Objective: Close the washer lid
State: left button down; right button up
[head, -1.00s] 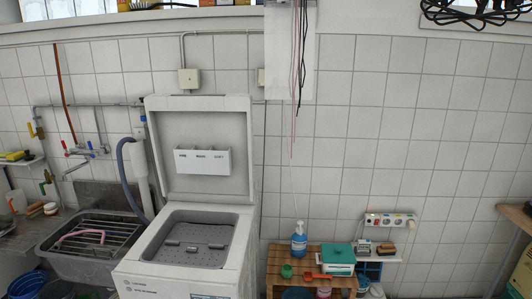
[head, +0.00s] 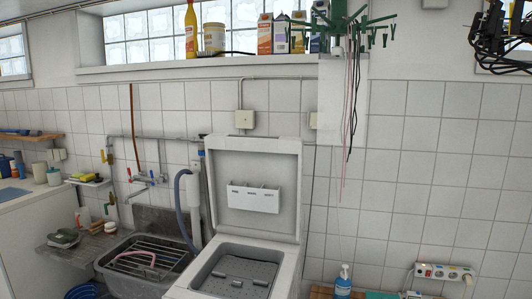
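The white top-loading washer (head: 284,277) stands against the tiled wall at the lower middle of the head view. Its lid (head: 254,188) is open and stands upright at the back, with a white detergent tray (head: 253,197) on its inner face. The grey drum opening (head: 233,271) is exposed below the lid. The lower front of the washer is cut off by the picture's bottom edge. Neither of my grippers is in view.
A grey sink (head: 118,274) with a wire rack is left of the washer, with a grey hose (head: 182,205) between them. Right of it are a blue soap bottle (head: 343,280) and a power strip (head: 443,272). A shelf (head: 190,69) with bottles and cartons runs above.

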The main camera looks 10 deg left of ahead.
aim_at(255, 182)
jog(key=i+j+z, duration=0.1)
jog(key=j+z, duration=0.15)
jog(key=z, duration=0.2)
jog(key=j+z, duration=0.25)
jog(key=z, duration=0.15)
jog(key=j+z, duration=0.4)
jog(key=j, duration=1.15)
jog(key=k+j+z, duration=0.1)
jog(key=j, duration=1.15)
jog(key=k+z, duration=0.05)
